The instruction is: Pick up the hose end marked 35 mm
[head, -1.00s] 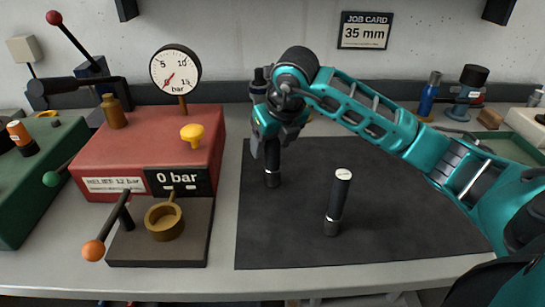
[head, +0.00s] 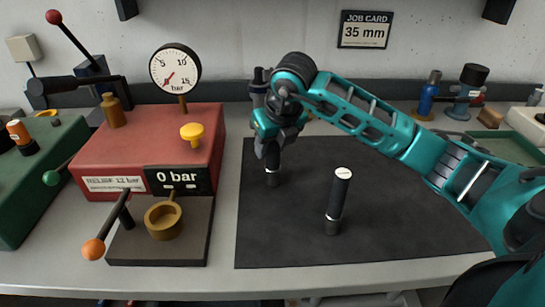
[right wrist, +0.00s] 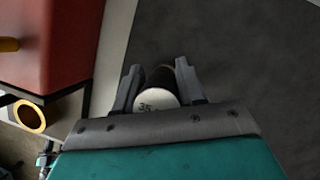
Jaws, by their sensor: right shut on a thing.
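A black hose end (head: 272,179) stands upright on the dark mat (head: 400,215). Its white top, partly hidden, shows "35" in the right wrist view (right wrist: 158,102). My right gripper (head: 271,150) is shut on this hose end near its top, with one finger on each side. A second black hose end (head: 338,203) with a white top and a silver band stands on the mat to the right. Its marking is too small to read. My left gripper is not in view.
A red pump box (head: 150,140) with a gauge (head: 175,71) and "0 bar" display stands left of the mat. A brass ring (head: 165,221) sits on a block in front. A job card (head: 365,30) on the wall reads 35 mm. The mat's right side is clear.

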